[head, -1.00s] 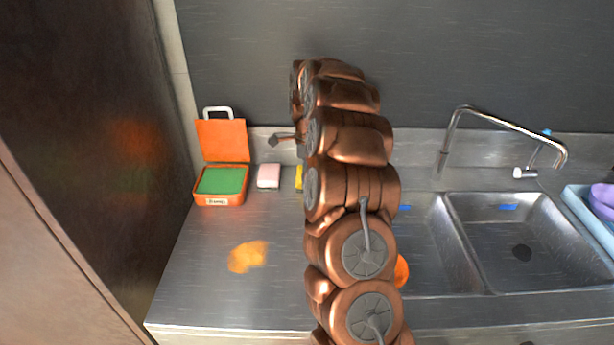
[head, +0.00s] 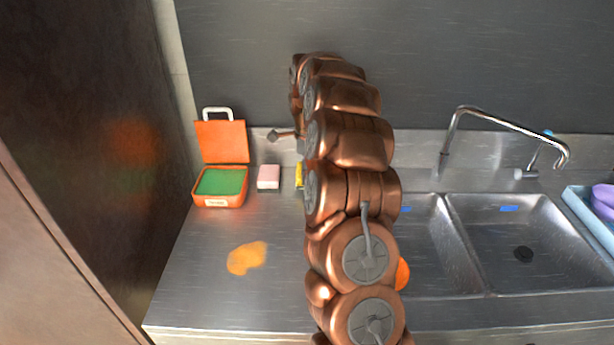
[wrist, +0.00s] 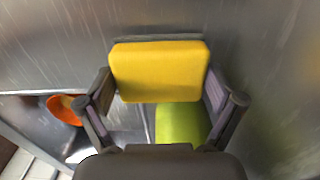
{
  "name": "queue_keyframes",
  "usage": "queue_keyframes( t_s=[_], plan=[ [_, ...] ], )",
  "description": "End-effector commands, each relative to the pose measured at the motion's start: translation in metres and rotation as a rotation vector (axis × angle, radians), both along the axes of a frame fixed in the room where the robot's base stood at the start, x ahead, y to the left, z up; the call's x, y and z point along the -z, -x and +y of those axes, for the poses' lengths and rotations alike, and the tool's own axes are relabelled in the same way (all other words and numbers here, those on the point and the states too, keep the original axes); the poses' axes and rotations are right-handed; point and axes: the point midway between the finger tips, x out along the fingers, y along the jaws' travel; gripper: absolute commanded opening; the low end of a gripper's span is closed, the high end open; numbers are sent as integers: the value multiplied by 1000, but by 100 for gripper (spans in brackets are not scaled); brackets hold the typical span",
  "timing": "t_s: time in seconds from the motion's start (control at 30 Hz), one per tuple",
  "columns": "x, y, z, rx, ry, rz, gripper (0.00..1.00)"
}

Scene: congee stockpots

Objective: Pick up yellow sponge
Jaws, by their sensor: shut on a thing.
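The yellow sponge (wrist: 160,70) is held between the two fingers of my gripper (wrist: 160,88) in the wrist view. Its broad face is turned to the camera, with one finger at each side. A lime-green piece (wrist: 182,123) shows just below it; I cannot tell whether it is part of the same sponge. In the head view only a narrow yellow strip of the sponge (head: 299,175) shows at the back of the counter, beside my arm. My arm hides the rest of it and most of my gripper there.
A pink and white block (head: 269,177) and an open orange box with a green top surface (head: 219,201) stand left of the sponge. An orange-yellow patch (head: 247,258) lies on the counter. The double sink (head: 525,235) and tap (head: 451,135) are at right.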

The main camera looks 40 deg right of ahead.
Motion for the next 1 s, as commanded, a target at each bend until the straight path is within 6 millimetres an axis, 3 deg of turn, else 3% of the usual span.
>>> queue_keyframes(
  t_s=[0.27,0.57,1.0],
  plan=[
    [-19,-1,0,1,2,-2,69],
    [-20,12,12,0,-1,2,69],
    [-24,49,47,-2,-1,0,69]
  ],
)
